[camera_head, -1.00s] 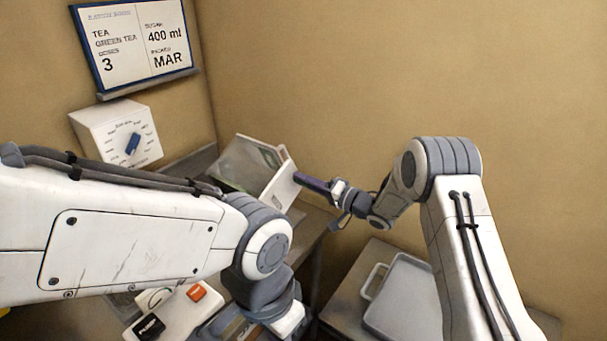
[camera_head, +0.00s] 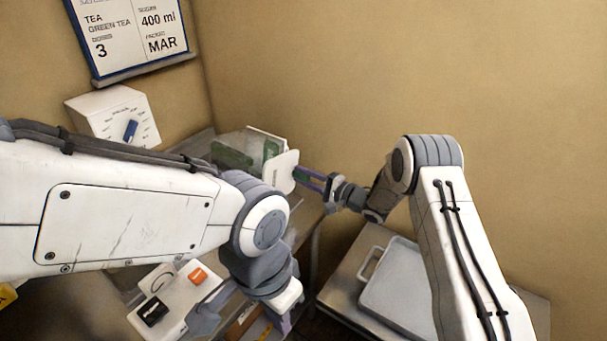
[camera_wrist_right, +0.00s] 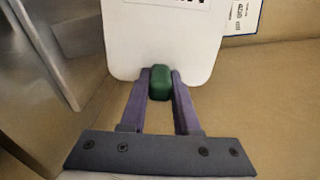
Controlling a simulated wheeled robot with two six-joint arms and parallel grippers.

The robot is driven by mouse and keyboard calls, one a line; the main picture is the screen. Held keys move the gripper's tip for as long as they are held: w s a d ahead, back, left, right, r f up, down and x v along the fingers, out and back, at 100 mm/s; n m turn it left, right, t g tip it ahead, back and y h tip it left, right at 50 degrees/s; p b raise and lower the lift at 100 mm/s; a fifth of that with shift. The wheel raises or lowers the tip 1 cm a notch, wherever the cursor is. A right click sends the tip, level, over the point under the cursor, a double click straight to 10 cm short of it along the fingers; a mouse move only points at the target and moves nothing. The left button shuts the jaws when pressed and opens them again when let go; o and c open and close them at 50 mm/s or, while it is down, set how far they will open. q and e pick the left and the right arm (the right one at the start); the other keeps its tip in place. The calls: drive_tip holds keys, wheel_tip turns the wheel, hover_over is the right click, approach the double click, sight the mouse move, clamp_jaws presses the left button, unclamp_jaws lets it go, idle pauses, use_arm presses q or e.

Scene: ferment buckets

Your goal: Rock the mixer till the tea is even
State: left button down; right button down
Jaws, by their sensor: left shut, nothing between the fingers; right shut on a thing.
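The mixer is a clear-walled box (camera_head: 229,146) with a white end plate (camera_head: 282,174), standing on the counter beyond my left arm. Dark green tea (camera_head: 233,157) shows through its wall; I cannot tell how even it is. My right gripper (camera_head: 308,179) is shut on the mixer's green handle, at the end plate. In the right wrist view the green handle (camera_wrist_right: 160,82) sits between the two purple fingers, against the white plate (camera_wrist_right: 165,42). My left gripper (camera_head: 284,322) is low in the head view, shut and empty, apart from the mixer. My left arm hides part of the counter.
A white box with a blue knob (camera_head: 130,130) stands behind my left arm, under a wall board (camera_head: 128,33). A grey tray (camera_head: 402,290) rests on the right-hand table.

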drive_tip(key=shift+f, duration=0.1)
idle(0.3)
drive_tip(key=c, duration=0.6)
unclamp_jaws()
drive_tip(key=shift+c, duration=0.2)
drive_tip(key=shift+d, duration=0.1)
drive_tip(key=shift+s+d, duration=0.2)
drive_tip(key=shift+d, duration=0.15)
drive_tip(key=b+v, duration=0.2)
drive_tip(key=v, duration=0.7)
drive_tip(key=shift+s+d+b, duration=0.2)
drive_tip(key=shift+s+b, duration=0.05)
drive_tip(key=shift+b, duration=0.15)
